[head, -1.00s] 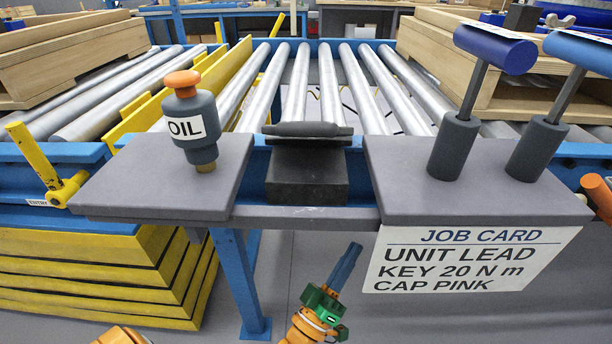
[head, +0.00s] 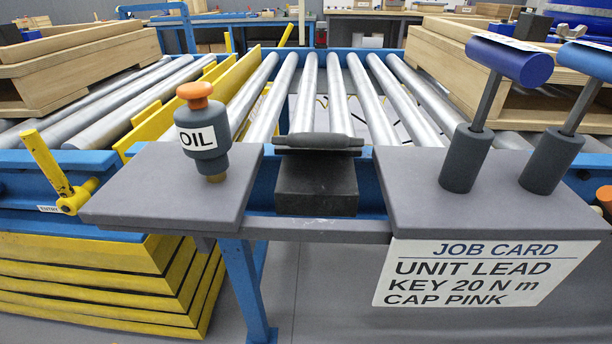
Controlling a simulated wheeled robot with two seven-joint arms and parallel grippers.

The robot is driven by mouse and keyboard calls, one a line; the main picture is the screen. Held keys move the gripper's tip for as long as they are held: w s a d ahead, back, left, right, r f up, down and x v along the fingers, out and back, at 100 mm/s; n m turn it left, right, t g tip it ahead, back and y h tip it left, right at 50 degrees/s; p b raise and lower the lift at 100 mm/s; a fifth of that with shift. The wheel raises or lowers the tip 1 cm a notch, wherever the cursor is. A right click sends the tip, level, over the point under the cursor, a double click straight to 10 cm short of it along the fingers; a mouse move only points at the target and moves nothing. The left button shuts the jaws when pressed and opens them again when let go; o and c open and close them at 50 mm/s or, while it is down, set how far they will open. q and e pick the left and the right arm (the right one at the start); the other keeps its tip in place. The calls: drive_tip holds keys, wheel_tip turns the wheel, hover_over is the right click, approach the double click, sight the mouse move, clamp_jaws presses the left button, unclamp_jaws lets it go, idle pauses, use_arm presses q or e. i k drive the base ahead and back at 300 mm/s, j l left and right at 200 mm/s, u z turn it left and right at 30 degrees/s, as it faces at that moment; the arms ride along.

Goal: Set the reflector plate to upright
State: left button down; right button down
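No part is labelled as the reflector plate, and I cannot tell for certain which it is. A yellow flat bar (head: 46,163) at the left leans up and to the left from a yellow pivot piece (head: 77,197) on the blue frame, near a small label that seems to read ENTRY. At the middle, a dark, roughly flat piece (head: 318,142) lies on top of a black block (head: 316,187). Neither of my grippers shows in the head view.
A grey oil bottle (head: 202,138) with an orange cap stands on the left grey shelf (head: 130,205). Two blue-headed tools (head: 467,158) (head: 553,160) stand on the right shelf (head: 410,190), above a job card (head: 480,272). Silver rollers (head: 338,95) lie behind. Wooden crates (head: 80,66) flank them.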

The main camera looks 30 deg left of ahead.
sight(295, 140)
drive_tip(key=k+j+u, duration=0.2)
drive_tip(key=u, duration=0.25)
drive_tip(key=k+j+u, duration=0.25)
drive_tip(key=u, duration=0.25)
